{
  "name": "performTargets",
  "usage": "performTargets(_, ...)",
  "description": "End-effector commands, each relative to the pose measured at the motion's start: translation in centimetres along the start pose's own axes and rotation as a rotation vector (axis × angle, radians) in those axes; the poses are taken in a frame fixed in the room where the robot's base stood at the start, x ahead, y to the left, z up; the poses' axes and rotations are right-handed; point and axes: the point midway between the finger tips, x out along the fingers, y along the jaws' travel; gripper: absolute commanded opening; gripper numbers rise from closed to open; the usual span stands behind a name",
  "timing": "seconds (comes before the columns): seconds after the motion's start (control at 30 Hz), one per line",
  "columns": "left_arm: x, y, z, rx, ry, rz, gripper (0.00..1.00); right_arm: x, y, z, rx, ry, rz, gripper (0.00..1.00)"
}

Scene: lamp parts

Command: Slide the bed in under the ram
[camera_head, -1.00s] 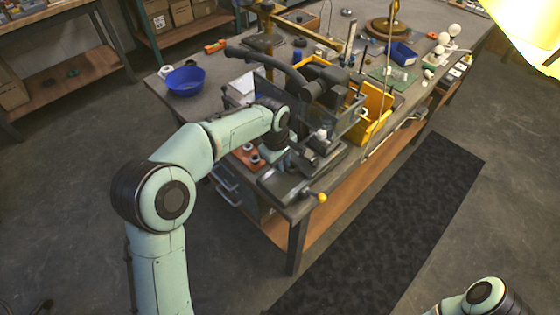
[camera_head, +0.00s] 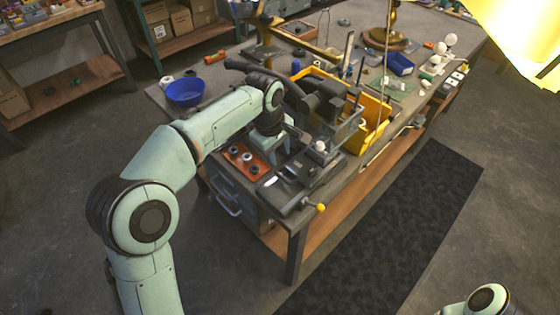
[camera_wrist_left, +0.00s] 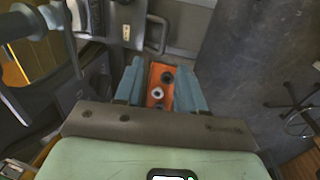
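A dark machine, which looks like the press, stands on the near corner of the bench. Its upper dark body (camera_head: 325,98) carries a curved arm; I cannot clearly make out the ram. A dark flat plate (camera_head: 303,170), probably the bed, lies low at the front. A yellow-tipped handle (camera_head: 320,207) sticks out near it. My left gripper (camera_head: 268,146) is over the left side of the plate. In the left wrist view my left gripper (camera_wrist_left: 159,82) has its two teal fingers apart, with nothing held. My right gripper is out of view.
A yellow bin (camera_head: 372,120) stands right of the machine, a blue bowl (camera_head: 186,90) at left.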

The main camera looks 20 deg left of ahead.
Motion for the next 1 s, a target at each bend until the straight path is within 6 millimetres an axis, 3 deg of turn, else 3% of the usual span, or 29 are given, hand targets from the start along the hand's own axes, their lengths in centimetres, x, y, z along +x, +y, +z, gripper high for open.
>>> performTargets(0.1, -2.0, 0.1, 0.0, 0.001, 0.000, 0.002, 0.39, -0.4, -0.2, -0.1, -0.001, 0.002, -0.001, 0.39)
performTargets(0.27, -3.2, 0.1, 0.0, 0.001, -0.001, 0.001, 0.39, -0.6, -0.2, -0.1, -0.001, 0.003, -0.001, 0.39)
performTargets(1.0, -3.3, 0.0, 0.1, 0.001, -0.001, 0.000, 0.39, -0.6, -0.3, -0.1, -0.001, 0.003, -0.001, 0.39)
